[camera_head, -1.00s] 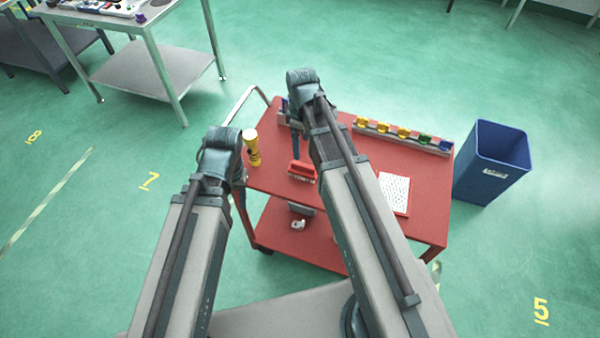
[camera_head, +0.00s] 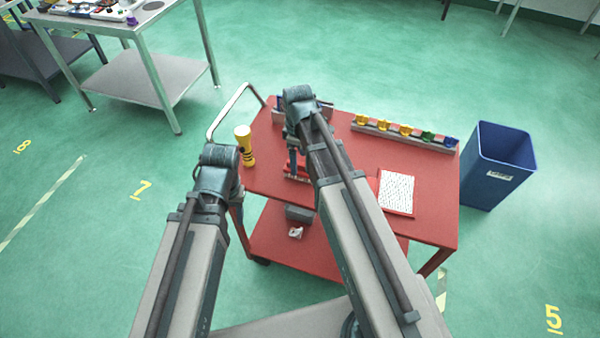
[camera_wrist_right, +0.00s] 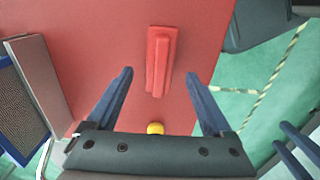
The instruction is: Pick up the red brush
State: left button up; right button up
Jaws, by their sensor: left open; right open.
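The red brush (camera_head: 290,178) lies on the red cart top. In the camera_head view my right gripper (camera_head: 294,162) is in front of it and hides part of it. In the right wrist view the red brush (camera_wrist_right: 158,62) shows as a long red block between the tips of the open right gripper (camera_wrist_right: 159,73), with clear gaps on both sides. The jaws are empty. My left gripper (camera_head: 217,178) is left of the cart's near left corner, its fingers hidden by its wrist there. Its fingers, apart and empty, show at the lower right of the wrist view (camera_wrist_right: 279,134).
A rack of coloured pieces (camera_head: 403,131) lines the back edge, and a white sheet (camera_head: 396,192) lies at the right. A blue bin (camera_head: 496,175) stands right of the red cart (camera_head: 435,190).

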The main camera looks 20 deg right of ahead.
aim_at(300, 163)
jog(key=f+b, duration=0.4)
jog(key=f, duration=0.1)
jog(key=shift+s+d+b, duration=0.1)
jog(key=shift+d+b, duration=0.1)
jog(key=shift+b, duration=0.15)
grip_shut()
jog(key=shift+r, duration=0.2)
